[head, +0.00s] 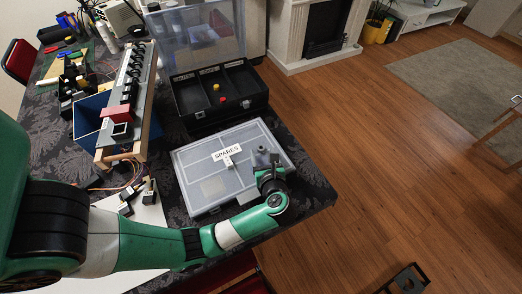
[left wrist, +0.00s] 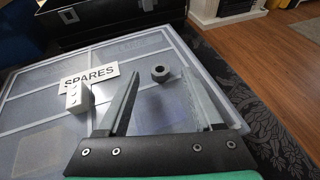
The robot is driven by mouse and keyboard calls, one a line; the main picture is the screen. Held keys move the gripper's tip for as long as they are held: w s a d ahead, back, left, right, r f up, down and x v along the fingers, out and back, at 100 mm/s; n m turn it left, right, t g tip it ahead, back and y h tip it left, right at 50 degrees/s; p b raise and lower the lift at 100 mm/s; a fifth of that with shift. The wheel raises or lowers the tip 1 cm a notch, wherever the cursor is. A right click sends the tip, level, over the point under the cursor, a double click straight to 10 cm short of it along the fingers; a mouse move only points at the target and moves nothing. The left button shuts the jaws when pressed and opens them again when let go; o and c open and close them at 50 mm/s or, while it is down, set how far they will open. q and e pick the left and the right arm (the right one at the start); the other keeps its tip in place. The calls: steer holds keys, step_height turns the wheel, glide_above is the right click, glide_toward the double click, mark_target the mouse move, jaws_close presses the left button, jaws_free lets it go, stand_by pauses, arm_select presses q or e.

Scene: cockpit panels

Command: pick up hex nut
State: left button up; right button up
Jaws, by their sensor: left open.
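The hex nut (left wrist: 160,73) is small and dark grey with a round hole. It lies on the translucent lid of the SPARES case (left wrist: 45,120). In the head view the nut (head: 262,149) is near the right part of the case (head: 205,194). My left gripper (head: 268,172) is over the case's right side. In the left wrist view its jaws (left wrist: 165,100) are open and empty. The nut appears between and beyond the fingertips, apart from both fingers.
A small white block (left wrist: 72,97) stands on the lid beside the SPARES label (left wrist: 88,76). An open black organiser (head: 205,115) is behind the case. A switch panel (head: 128,105) is to the left. The table's right edge is close to the case.

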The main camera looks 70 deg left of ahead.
mark_target(261, 149)
arm_select(q)
steer(key=shift+x, duration=1.15)
jaws_close()
